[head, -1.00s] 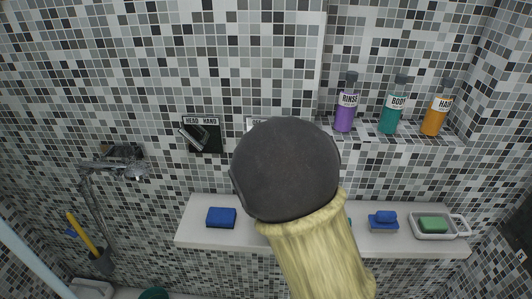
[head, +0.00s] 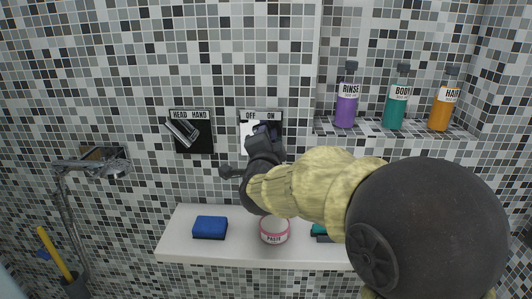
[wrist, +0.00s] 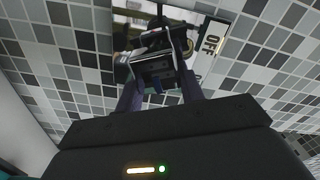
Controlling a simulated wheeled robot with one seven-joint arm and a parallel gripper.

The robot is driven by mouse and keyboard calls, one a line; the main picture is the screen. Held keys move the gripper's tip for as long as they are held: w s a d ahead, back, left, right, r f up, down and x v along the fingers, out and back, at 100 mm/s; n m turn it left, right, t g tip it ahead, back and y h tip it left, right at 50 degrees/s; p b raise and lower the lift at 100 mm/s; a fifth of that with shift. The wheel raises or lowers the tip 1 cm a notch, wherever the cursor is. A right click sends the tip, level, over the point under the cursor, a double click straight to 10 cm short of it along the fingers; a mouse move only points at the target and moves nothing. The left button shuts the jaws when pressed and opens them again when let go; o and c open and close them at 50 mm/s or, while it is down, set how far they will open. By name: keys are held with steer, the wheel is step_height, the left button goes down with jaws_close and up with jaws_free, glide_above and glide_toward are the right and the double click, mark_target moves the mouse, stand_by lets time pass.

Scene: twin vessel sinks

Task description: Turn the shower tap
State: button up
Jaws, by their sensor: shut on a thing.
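The shower tap's OFF/ON plate (head: 247,131) is on the tiled wall, left of the bottle niche. My gripper (head: 266,134) is at this plate and covers part of it. In the wrist view, the tap's shiny, blocky handle (wrist: 155,64) is between my two fingers, with the OFF label (wrist: 211,43) to its right. My gripper is shut on the handle. The handle's exact turn angle is hard to tell, since my gripper hides most of it in the head view.
A HEAD/HAND selector (head: 190,132) with a metal lever is just left. Below, a white ledge (head: 185,251) holds a blue sponge (head: 210,227) and a pink-banded jar (head: 274,231). Purple (head: 347,103), teal (head: 396,104) and orange bottles (head: 444,106) stand in the niche.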

steer(key=shift+m, duration=0.4)
steer(key=shift+d, duration=0.1)
steer(key=o, duration=1)
steer(key=shift+f, duration=0.1)
steer(key=shift+s, duration=0.35)
steer(key=s, duration=1.6)
steer(key=shift+s+a, duration=0.2)
steer(key=shift+a, duration=0.15)
